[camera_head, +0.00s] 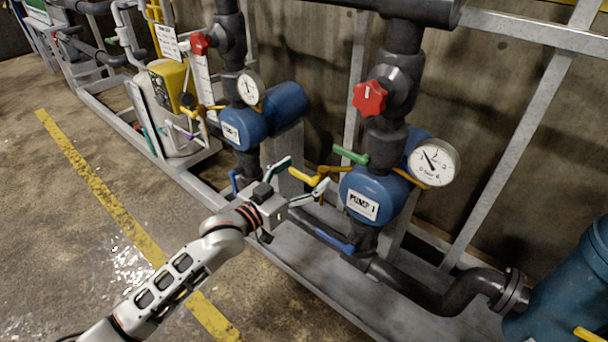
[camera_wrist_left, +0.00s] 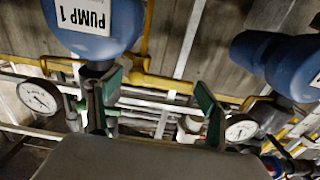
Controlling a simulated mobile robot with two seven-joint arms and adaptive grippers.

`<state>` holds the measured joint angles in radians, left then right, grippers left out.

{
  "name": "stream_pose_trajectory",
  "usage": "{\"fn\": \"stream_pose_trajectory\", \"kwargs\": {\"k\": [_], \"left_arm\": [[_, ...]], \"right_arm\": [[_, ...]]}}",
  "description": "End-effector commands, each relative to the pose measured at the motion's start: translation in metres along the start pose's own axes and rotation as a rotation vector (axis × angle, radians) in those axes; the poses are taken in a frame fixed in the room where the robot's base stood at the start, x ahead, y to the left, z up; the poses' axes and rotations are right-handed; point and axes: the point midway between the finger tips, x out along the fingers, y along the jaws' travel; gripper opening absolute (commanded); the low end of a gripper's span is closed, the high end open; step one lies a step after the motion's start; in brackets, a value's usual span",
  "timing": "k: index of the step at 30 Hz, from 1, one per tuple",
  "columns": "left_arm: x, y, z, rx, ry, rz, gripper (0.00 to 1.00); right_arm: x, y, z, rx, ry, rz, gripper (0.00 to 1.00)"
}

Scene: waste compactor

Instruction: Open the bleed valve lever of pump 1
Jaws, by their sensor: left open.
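Pump 1 is a blue round housing (camera_head: 372,190) with a white "PUMP 1" label, at the centre right of the head view; it shows upside down in the left wrist view (camera_wrist_left: 115,38). A short yellow lever (camera_head: 303,178) sits at the end of its thin orange-yellow pipe, left of the housing. I take it for the bleed valve lever. My left gripper (camera_head: 308,172) is open, its two green-padded fingers spread on either side of the yellow lever's end. In the left wrist view a yellow bar (camera_wrist_left: 160,82) shows beyond and between the fingers (camera_wrist_left: 155,95). Whether they touch it is unclear. My right gripper is out of view.
A green lever (camera_head: 350,155) and a red knob (camera_head: 370,98) are above pump 1, with a gauge (camera_head: 434,162) at right. A blue lever (camera_head: 335,242) is below. A second blue pump (camera_head: 243,128) stands left. The floor at front left is clear.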

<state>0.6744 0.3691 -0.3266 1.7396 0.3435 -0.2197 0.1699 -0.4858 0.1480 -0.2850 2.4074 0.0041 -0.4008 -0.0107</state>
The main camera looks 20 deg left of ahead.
Motion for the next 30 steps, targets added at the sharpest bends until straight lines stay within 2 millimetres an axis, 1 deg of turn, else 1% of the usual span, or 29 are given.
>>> {"fn": "stream_pose_trajectory", "kwargs": {"k": [5,6,8,9,11,12,13,22,26,30], "left_arm": [[0.000,0.000,-0.001,0.000,0.001,0.000,0.79],[0.000,0.000,-0.001,0.000,0.001,0.000,0.77],[0.000,0.000,-0.001,0.000,0.001,0.000,0.61],[0.000,0.000,-0.001,0.000,0.001,0.000,0.51],[0.000,0.000,-0.001,0.000,0.001,0.000,0.35],[0.000,0.000,-0.001,0.000,0.001,0.000,0.25],[0.000,0.000,-0.001,0.000,0.001,0.000,0.23],[-0.001,0.000,-0.003,-0.038,0.004,0.000,0.23],[-0.004,0.001,-0.004,-0.100,0.007,0.000,0.23],[-0.011,0.003,-0.004,-0.198,0.008,0.001,0.23]], "right_arm": [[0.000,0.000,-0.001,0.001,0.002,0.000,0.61],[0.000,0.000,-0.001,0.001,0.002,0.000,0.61],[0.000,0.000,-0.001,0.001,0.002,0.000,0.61],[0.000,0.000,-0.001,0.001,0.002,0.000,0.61],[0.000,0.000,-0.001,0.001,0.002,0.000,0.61],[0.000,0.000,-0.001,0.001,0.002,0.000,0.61],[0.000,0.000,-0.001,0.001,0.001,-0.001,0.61],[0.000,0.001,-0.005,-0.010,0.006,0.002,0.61],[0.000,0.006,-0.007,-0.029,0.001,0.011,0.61],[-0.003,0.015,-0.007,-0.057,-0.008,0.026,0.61]]}}
